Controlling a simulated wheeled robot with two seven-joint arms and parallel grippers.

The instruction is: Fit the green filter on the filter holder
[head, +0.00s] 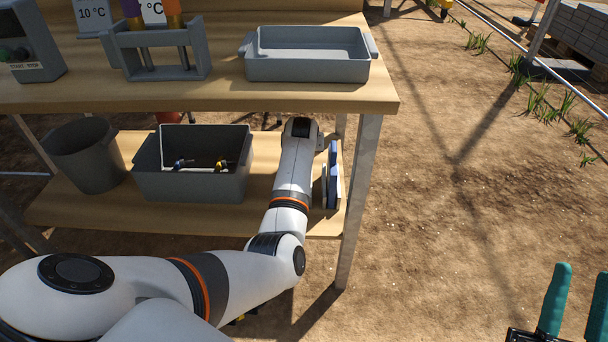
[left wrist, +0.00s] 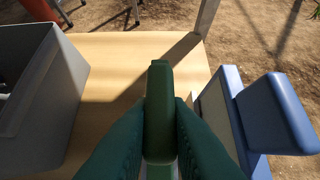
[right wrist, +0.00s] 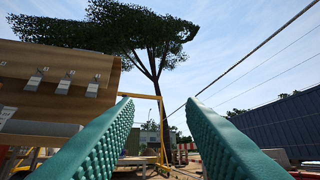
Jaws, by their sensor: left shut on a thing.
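In the left wrist view a dark green piece, taken as the green filter (left wrist: 159,80), stands between the teal fingers of my left gripper (left wrist: 162,112). The gripper is shut on it, over the lower wooden shelf. In the head view my left forearm hides the gripper and the green piece. To its right in the left wrist view is a blue-framed panel with a blue handle (left wrist: 278,115); it also shows on the shelf in the head view (head: 333,175). I cannot tell which thing is the filter holder. My right gripper (right wrist: 160,115) is open and empty, away from the table.
On the lower shelf (head: 210,218) stand a deep grey bin (head: 190,187) with small parts and a grey bucket (head: 88,155). The upper top holds an empty grey tray (head: 308,68) and a grey rack (head: 155,40) with coloured cylinders. A metal leg (head: 360,190) stands right of the blue panel.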

